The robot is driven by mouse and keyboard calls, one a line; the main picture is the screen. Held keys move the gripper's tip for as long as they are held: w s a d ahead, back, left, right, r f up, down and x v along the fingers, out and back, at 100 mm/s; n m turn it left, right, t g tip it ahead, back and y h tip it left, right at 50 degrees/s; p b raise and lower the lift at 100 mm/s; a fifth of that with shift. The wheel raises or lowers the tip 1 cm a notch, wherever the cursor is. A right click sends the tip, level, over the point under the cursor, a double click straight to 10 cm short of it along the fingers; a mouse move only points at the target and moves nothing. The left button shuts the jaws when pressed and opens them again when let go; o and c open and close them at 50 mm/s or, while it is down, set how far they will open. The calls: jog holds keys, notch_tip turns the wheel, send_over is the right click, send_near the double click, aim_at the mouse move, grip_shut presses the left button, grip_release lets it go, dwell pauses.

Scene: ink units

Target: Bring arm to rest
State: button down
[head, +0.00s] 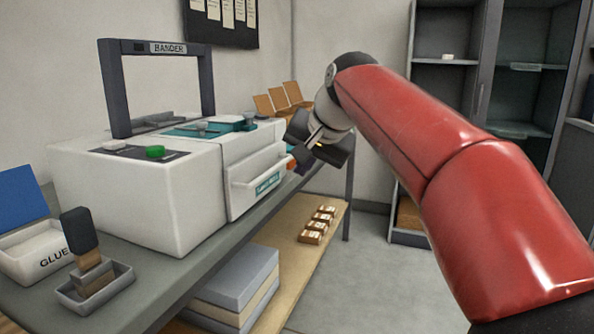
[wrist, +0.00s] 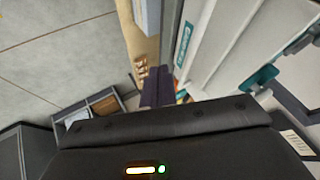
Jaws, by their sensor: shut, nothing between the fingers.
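My red arm (head: 440,150) reaches in from the right in the head view, bent at the elbow. My gripper (head: 303,168) is in front of the right end of the white bander machine (head: 140,195), near the table's edge. In the wrist view its dark fingers (wrist: 157,88) are together with nothing between them. The machine's drawer front (head: 257,184) is just left of my gripper. From these views I cannot tell whether the gripper touches the machine.
The grey table (head: 150,270) holds a glue tray (head: 40,250) and a small tray with a stamp-like tool (head: 80,240). Small packs (head: 318,222) and stacked blocks (head: 235,285) sit on the lower shelf. A grey cabinet (head: 480,90) stands behind. The floor (head: 360,280) right of the table is clear.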

jog(key=v, duration=0.7)
jog(key=s+d+f+n+h, duration=0.1)
jog(key=s+d+f, duration=0.2)
jog(key=s+f, duration=0.5)
jog(key=s+d+f+n+g+h, duration=0.1)
jog(key=s+d+f, duration=0.3)
jog(key=s+f, duration=0.4)
jog(key=s+d+f+h, duration=0.1)
jog(key=s+d+f, duration=0.3)
jog(key=s+f, duration=0.4)
notch_tip(320, 180, down, 6)
jog(key=shift+d+r+n+h+p, duration=0.2)
jog(key=shift+d+n+h+p, duration=0.1)
jog(key=shift+n+h, duration=0.1)
jog(key=shift+a+r, duration=0.1)
